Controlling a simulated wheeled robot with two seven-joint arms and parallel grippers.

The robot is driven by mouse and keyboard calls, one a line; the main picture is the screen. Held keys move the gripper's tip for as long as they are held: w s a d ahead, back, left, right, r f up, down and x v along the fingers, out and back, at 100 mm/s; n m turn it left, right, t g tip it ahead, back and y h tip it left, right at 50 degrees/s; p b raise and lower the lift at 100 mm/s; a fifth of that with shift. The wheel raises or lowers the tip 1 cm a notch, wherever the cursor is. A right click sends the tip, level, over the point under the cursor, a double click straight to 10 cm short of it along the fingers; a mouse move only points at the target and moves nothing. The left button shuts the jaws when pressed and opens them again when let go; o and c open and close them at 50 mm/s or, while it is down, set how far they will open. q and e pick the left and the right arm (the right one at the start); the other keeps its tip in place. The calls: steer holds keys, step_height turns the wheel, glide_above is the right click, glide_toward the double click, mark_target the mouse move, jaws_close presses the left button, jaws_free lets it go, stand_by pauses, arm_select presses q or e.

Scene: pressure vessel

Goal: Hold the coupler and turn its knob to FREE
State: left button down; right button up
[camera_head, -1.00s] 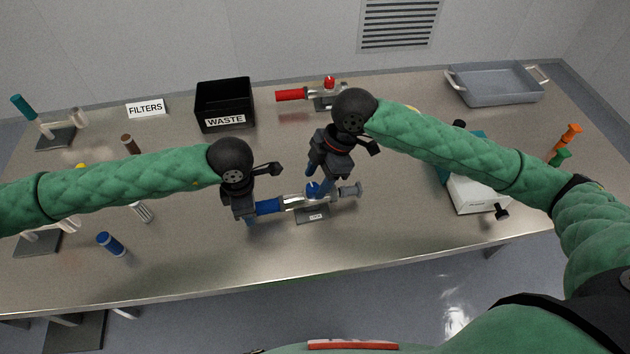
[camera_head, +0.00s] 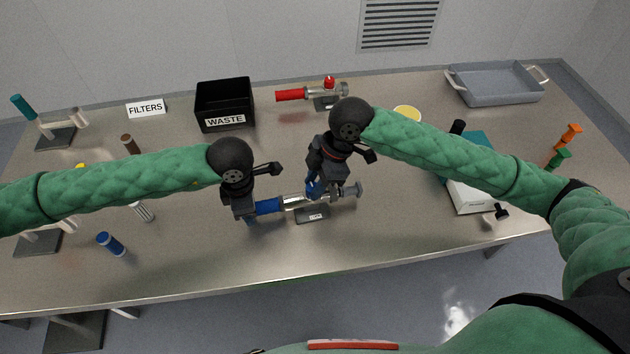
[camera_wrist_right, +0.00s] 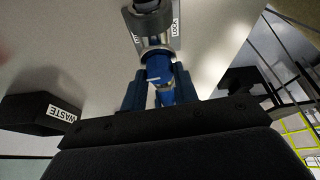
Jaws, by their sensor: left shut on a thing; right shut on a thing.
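The coupler (camera_head: 296,202) lies on the table with a blue handle (camera_head: 267,206) at its left end and a grey fitting at its right. My left gripper (camera_head: 248,214) is shut on the blue handle. My right gripper (camera_head: 313,189) comes down from above and is shut on the blue knob on top of the coupler. In the right wrist view the knob (camera_wrist_right: 158,70) sits between the two fingers and has a white mark. A small label plate (camera_head: 312,216) stands at the coupler's front.
A red-handled coupler (camera_head: 291,95) lies behind, beside the black WASTE bin (camera_head: 224,101). A grey tray (camera_head: 496,84) is at the back right, and a white device (camera_head: 477,196) stands right. A blue-capped cylinder (camera_head: 111,244) lies front left. The table front is clear.

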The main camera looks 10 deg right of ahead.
steer(key=shift+m, duration=0.5)
steer(key=o, duration=1)
steer(key=shift+r, duration=0.1)
steer(key=v, duration=1.1)
steer(key=shift+s+d+r, duration=0.15)
steer(key=shift+d+r, duration=0.1)
steer(key=shift+r, duration=0.1)
